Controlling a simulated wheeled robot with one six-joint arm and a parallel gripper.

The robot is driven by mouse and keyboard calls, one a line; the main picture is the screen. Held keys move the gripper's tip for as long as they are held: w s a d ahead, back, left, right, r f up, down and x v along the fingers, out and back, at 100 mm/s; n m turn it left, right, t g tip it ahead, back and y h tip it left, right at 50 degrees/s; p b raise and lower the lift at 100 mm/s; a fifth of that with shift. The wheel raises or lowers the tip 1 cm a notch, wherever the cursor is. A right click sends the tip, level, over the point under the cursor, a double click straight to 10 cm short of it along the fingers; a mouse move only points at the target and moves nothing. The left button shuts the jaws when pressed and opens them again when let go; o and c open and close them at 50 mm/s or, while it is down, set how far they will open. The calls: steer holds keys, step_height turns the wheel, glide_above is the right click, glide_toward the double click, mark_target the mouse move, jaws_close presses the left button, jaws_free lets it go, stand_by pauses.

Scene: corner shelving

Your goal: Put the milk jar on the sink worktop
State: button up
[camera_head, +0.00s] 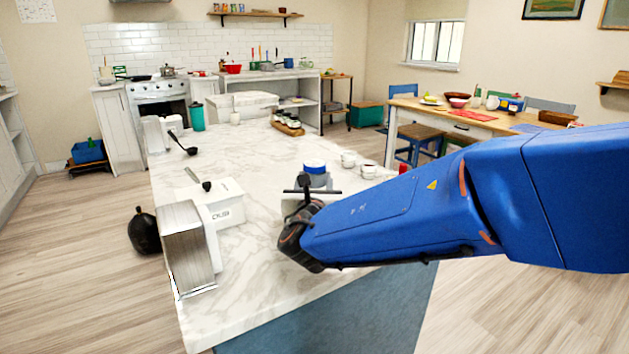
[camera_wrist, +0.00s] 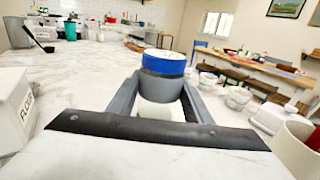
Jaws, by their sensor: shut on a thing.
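The milk jar, a pale jar with a blue lid (camera_head: 315,167), is between the fingers of my gripper (camera_head: 313,182) over the marble island. In the wrist view the jar (camera_wrist: 163,62) stands upright between the two grey fingers (camera_wrist: 160,98), which are shut on it. Its lower part is partly hidden by the gripper, and I cannot tell whether its base touches the marble. A back counter (camera_head: 290,74) against the tiled wall holds small items. I cannot clearly make out a sink basin on it.
The marble island (camera_head: 270,240) has free room at its front and middle. White cups (camera_head: 348,159) are near the jar. A dining table (camera_head: 450,115) is at right.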

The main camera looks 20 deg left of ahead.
steer(key=o, duration=1.4)
steer(key=shift+f, duration=0.1)
